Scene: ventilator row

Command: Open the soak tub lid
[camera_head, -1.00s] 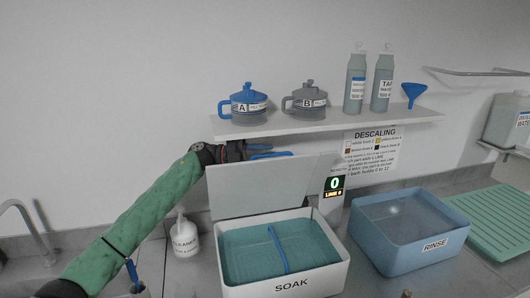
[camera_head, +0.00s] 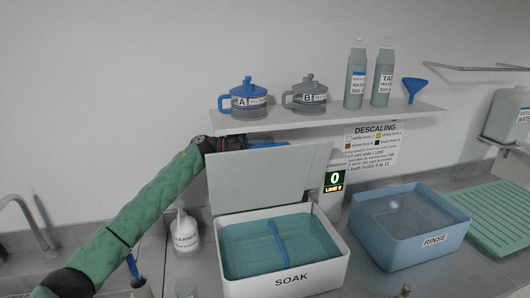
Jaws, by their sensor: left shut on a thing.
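The white soak tub (camera_head: 290,280) stands on the counter with its front label reading SOAK. Teal liquid and a blue divider (camera_head: 278,243) show inside it. Its grey-white lid (camera_head: 265,182) stands raised, close to upright, along the tub's back edge. My left gripper (camera_head: 240,144) is at the top left edge of the lid, just under the shelf. Its fingers are partly hidden behind the lid, and it is shut on the lid. My right gripper does not show.
A shelf (camera_head: 330,118) with two lidded pots, bottles and a blue funnel hangs just above the lid. A display (camera_head: 334,181) reading 0 stands right of the lid. The blue rinse tub (camera_head: 408,255) is farther right. A white bottle (camera_head: 184,232) stands left.

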